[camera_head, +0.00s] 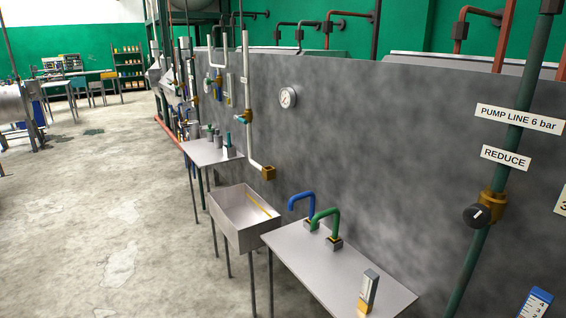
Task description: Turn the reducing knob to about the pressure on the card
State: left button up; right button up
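The reducing knob (477,215) is black and round with a white mark, and sits on a brass fitting (492,204) on a green pipe at the right. A label reading REDUCE (505,158) is just above it, and a label reading PUMP LINE 6 bar (519,119) is higher up. A pale card (562,200) is cut off by the right edge; only a "3" shows on it. Neither gripper is in view.
A round gauge (288,97) is on the grey wall, too small to read. A metal table (300,255) holds blue and green bent pipes and a small upright device. A sink (225,225) stands beside it. A blue-edged scale (537,303) is at bottom right. The floor at left is open.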

aim_at(476, 216)
jog(key=z, duration=1.7)
